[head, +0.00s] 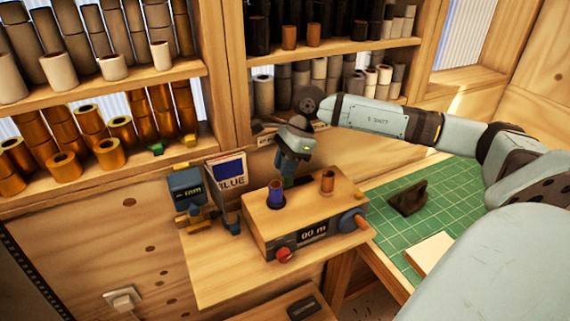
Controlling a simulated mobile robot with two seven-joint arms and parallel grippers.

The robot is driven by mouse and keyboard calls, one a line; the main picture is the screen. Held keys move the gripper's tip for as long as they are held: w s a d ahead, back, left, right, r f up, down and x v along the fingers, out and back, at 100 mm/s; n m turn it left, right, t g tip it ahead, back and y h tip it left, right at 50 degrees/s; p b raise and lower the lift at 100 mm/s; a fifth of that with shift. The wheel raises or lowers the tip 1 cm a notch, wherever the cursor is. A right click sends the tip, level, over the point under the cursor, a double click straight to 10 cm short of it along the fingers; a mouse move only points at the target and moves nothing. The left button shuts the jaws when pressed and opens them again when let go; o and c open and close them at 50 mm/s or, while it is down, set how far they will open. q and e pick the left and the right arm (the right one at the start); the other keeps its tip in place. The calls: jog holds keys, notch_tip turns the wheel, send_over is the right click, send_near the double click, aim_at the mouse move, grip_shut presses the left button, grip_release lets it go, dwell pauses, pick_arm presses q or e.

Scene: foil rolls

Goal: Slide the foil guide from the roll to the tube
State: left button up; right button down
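A wooden winder box (318,240) with a "00 m" display stands on a wooden shelf. A blue foil roll (276,193) stands upright at the left of its top, and a copper-brown tube (327,182) stands upright at the right. My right gripper (288,180) points down at the back of the box top, between and behind the roll and the tube. Its dark fingers are small here, and I cannot tell whether they are open or shut. I cannot make out the foil guide clearly; it may be hidden at the fingertips. My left gripper is not in view.
The winder has a red knob (283,255) and a blue side knob (353,220). A dark blue device (186,184) and a "BLUE" card (230,174) stand left. A green cutting mat (440,200) with a dark brown object (408,199) lies right. Shelves of rolls stand behind.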

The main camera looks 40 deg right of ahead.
jog(key=shift+d+f+b, duration=0.1)
jog(key=shift+d+b, duration=0.15)
jog(key=shift+b, duration=0.05)
jog(key=d+b, duration=0.1)
jog(key=s+d+b, duration=0.1)
jog(key=d, duration=0.1)
jog(key=d+b, duration=0.1)
jog(key=shift+s+d+f+b, duration=0.1)
jog(key=shift+s+d+b, duration=0.1)
jog(key=shift+s+b, duration=0.15)
jog(key=shift+d, duration=0.1)
jog(key=shift+w+r, duration=0.1)
jog(key=shift+r, duration=0.15)
jog(key=c, duration=1.2)
grip_release()
jog(key=shift+c, duration=0.2)
jog(key=shift+o, duration=1.4)
jog(key=shift+d, duration=0.15)
